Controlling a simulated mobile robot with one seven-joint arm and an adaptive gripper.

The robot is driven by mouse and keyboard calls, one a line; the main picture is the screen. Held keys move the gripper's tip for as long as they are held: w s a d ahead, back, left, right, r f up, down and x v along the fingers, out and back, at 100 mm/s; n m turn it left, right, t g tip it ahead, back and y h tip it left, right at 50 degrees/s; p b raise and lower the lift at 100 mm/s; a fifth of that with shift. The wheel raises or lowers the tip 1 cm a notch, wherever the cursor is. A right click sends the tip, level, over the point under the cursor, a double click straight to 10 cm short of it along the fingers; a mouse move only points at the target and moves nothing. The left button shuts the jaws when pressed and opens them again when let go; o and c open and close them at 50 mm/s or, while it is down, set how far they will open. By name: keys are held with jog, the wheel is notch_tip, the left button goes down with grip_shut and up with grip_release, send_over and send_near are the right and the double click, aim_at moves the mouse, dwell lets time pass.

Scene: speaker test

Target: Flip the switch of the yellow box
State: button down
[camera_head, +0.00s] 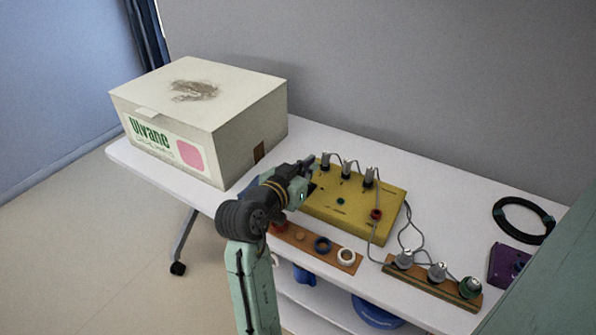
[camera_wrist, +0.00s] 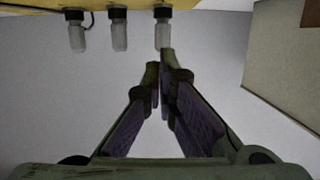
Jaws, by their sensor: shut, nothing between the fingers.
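The yellow box (camera_head: 322,207) lies flat on the white table in the head view. Three grey-and-black cylinders stand along its back edge, with a green knob (camera_head: 340,201) and a red knob (camera_head: 376,213) on its top. I cannot make out which part is the switch. My gripper (camera_head: 309,164) is shut and empty at the box's back left corner, close to the leftmost cylinder (camera_head: 325,161). In the wrist view my fingertips (camera_wrist: 160,66) are together just below the rightmost of the cylinders (camera_wrist: 163,32); contact cannot be told. The yellow box (camera_wrist: 190,3) shows along the top edge.
A large white carton (camera_head: 165,132) stands left of my gripper. Wooden strips with rings (camera_head: 346,256) and with grey and green parts (camera_head: 437,271) lie in front. Grey cables run from the box. A black coil (camera_head: 523,221) and a purple piece (camera_head: 507,266) lie at right.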

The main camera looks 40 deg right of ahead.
jog(key=shift+a+f, duration=0.15)
jog(key=shift+f, duration=1.65)
jog(key=shift+w+f+b, duration=0.1)
jog(key=shift+f+b, duration=0.25)
jog(key=shift+f, duration=0.1)
jog(key=r+p, duration=0.2)
jog(key=d+r+p, duration=0.1)
jog(key=r+p, duration=0.1)
jog(key=r, duration=0.1)
jog(key=shift+w, duration=0.15)
jog(key=b+v, duration=0.2)
jog(key=v, duration=0.8)
jog(key=shift+r+b, duration=0.25)
jog(key=shift+b, duration=0.1)
jog(key=shift+d, duration=0.1)
